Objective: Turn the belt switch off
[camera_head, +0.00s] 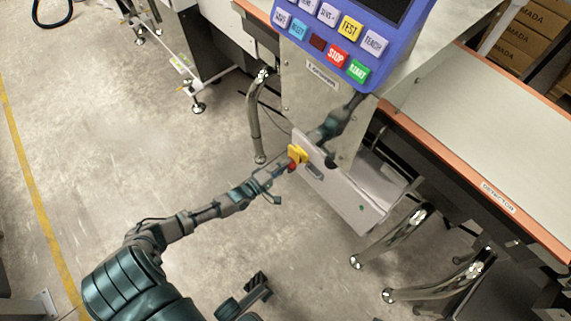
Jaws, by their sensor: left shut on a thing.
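The belt switch (293,164) has a red knob on a yellow plate. It sits on the left edge of the light grey box (345,188) low on the machine's front. My left gripper (284,170) reaches in from the lower left and is shut on the red knob. The fingers partly cover the knob, so its exact turn angle is hard to read.
A blue control panel (378,42) with coloured buttons, among them STOP and START, stands above. An orange-edged belt table (480,140) runs to the right. Metal legs (253,125) stand near the box. The grey floor (130,130) at left is open.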

